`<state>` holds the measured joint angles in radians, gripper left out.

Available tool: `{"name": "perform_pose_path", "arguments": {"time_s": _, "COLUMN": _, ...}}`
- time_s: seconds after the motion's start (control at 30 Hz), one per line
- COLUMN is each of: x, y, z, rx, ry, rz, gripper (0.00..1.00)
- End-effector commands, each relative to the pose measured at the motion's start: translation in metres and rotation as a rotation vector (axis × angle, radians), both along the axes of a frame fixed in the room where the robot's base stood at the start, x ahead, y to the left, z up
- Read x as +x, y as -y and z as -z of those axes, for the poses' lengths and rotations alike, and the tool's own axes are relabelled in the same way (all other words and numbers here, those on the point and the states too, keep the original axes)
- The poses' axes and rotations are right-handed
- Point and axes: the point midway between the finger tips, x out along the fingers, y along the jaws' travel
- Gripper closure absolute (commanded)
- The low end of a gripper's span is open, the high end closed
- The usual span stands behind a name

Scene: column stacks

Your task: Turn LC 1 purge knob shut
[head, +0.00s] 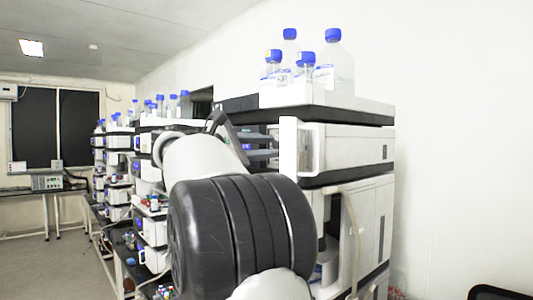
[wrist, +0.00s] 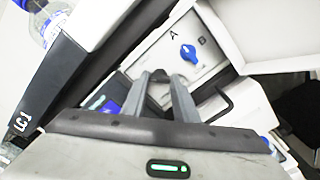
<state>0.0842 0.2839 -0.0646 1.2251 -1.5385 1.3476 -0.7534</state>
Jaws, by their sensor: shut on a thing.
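The LC 1 stack (head: 345,150) stands right of centre in the head view, and its LC 1 label (wrist: 22,117) shows at the left of the wrist view. My gripper (wrist: 162,77) reaches to the pump's light front panel, its fingers around a small dark round knob (wrist: 161,74), largely hidden between the fingertips. In the head view my gripper (head: 272,146) points at the stack's front, and the knob is hidden there. A blue knob (wrist: 187,55) sits beside the fingertips on the panel, near the letters A and B.
An open white door (head: 302,148) stands out from the stack, close to my gripper. Several blue-capped bottles (head: 300,72) stand in the top tray. A black handle or tube (wrist: 217,103) lies right of my fingers. More stacks (head: 150,180) line the left.

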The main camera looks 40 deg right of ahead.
Motion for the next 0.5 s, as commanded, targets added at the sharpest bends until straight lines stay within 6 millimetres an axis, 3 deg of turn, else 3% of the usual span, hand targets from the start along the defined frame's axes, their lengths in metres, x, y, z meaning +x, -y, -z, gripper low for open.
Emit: {"name": "perform_pose_path", "arguments": {"time_s": 0.5, "x": 0.0000, "y": -0.0003, "z": 0.0028, "rx": 0.035, "ry": 0.463, "rz": 0.000, "gripper": 0.96}}
